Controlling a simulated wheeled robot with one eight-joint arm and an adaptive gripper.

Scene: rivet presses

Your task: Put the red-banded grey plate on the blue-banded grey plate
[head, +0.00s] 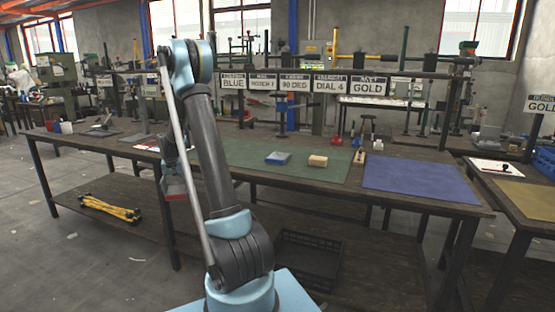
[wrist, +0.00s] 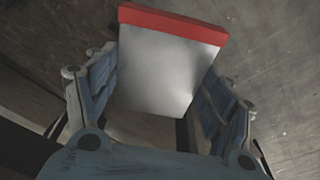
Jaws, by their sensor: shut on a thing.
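The red-banded grey plate (wrist: 165,70) is between the two fingers of my gripper (wrist: 160,78) in the wrist view, with its red band at the far end. My gripper is shut on it. In the head view, the plate's red edge (head: 175,197) shows low beside my arm, in front of the long table; most of the gripper there is hidden by the arm. A small blue-topped object (head: 278,158) lies on the green mat (head: 235,155). I cannot tell whether it is the blue-banded grey plate, and I see no other clear sign of that plate.
The long dark table (head: 350,205) also carries a tan block (head: 318,160) and a blue mat (head: 420,180) that is bare. Small stands and tools crowd its back edge.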

